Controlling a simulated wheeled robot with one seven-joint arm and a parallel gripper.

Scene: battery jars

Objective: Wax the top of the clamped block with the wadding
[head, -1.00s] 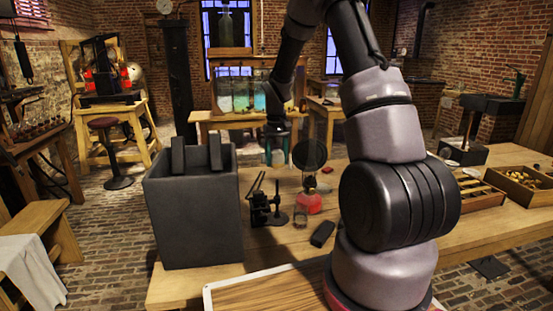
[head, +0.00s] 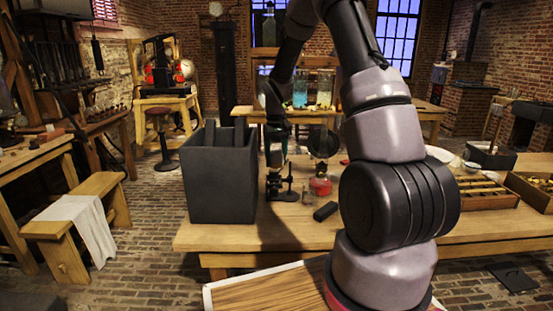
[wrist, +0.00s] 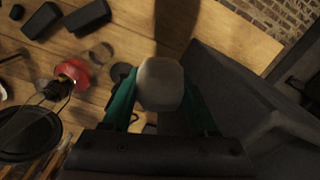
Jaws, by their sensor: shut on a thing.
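My gripper (wrist: 160,105) has teal fingers closed on a pale, rounded lump, which looks like the wadding (wrist: 160,83). In the head view my gripper (head: 276,152) hangs above the table, just right of the dark box, over a small black clamp-like stand (head: 275,185). The wadding is too small to make out clearly there.
A large dark open box (head: 222,180) stands close left of my gripper. A red lamp (head: 320,187), a dark round disc (head: 323,145) and a black block (head: 326,211) are to the right. The wooden table (head: 270,234) is clear at its front. Trays (head: 485,194) stand further right.

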